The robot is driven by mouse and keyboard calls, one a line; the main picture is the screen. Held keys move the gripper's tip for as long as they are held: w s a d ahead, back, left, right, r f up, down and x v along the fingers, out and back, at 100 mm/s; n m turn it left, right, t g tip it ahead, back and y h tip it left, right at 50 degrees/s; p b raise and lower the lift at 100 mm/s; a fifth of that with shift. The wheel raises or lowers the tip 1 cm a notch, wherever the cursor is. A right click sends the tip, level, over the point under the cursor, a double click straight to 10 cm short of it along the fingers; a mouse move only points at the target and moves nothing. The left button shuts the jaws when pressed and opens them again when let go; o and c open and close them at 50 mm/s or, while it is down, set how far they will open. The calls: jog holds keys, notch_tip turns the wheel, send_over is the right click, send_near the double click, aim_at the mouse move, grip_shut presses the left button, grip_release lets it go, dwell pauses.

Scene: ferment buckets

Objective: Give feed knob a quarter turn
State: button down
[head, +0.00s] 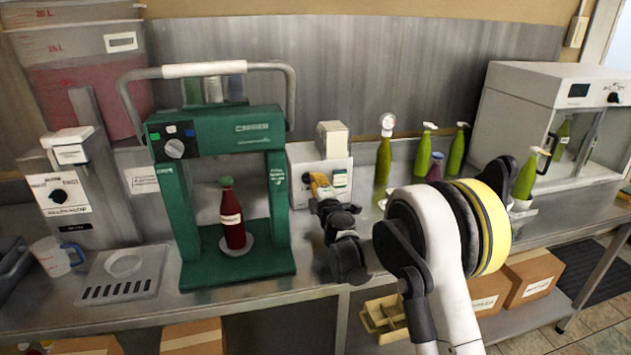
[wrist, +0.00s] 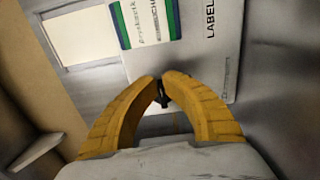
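A pale box-shaped labelling machine (head: 335,165) stands mid-bench, right of the green press. In the wrist view its front panel (wrist: 215,70) carries a green, white and blue sticker and lettering starting "LABEL". My gripper (head: 318,186) is at this panel. In the wrist view its yellow fingers (wrist: 162,84) are nearly together around a small dark part (wrist: 163,99), which looks like the feed knob. Most of the knob is hidden by the fingertips, so its pointer angle cannot be read.
The green press (head: 180,215) with a red bottle (head: 231,215) stands close on the left. Several green bottles (head: 422,155) stand behind and right of my arm. A glass-fronted cabinet (head: 545,95) is at the right. A dispenser (head: 75,190) and jug (head: 55,257) are far left.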

jog(key=shift+a, duration=0.15)
jog(key=c, duration=1.1)
grip_release()
jog(key=shift+a, duration=0.1)
jog(key=shift+o, duration=0.2)
jog(key=v, duration=1.2)
